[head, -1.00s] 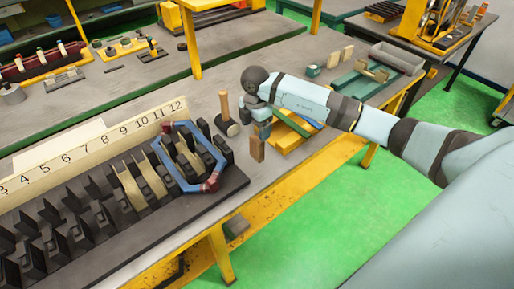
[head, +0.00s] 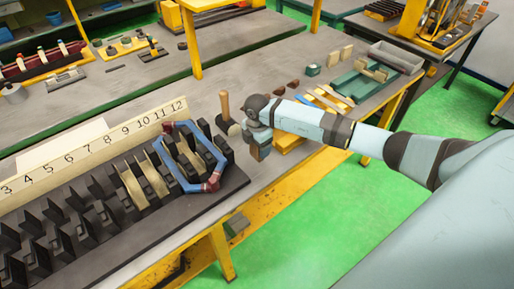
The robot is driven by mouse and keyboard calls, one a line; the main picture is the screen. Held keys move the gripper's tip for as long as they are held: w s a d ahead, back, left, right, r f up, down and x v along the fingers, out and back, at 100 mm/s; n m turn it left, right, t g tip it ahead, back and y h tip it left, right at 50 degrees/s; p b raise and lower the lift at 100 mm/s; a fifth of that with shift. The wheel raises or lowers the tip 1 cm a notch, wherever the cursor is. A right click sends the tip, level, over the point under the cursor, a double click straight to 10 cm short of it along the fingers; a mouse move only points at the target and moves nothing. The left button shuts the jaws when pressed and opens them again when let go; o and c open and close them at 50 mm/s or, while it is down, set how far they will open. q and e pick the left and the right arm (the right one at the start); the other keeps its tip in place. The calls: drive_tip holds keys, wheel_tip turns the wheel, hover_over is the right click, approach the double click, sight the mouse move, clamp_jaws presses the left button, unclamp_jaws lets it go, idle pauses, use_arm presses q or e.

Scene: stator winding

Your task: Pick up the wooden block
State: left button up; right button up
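The wooden block (head: 258,153) stands upright near the front edge of the workbench, right of the black fixture. My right gripper (head: 260,145) points down over the block, with its fingers at the block's upper part. The fingers hide much of the block, and I cannot tell whether they are closed on it. My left gripper is not in view.
A mallet (head: 225,112) with a wooden handle stands just left of my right gripper. The numbered fixture (head: 110,265) with a blue coil (head: 177,178) fills the bench's left part. A yellow piece (head: 287,142) lies just right of the block, partly under my arm.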

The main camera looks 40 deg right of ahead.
drive_tip(key=c, duration=1.1)
drive_tip(key=shift+o, duration=0.2)
drive_tip(key=shift+r, duration=0.1)
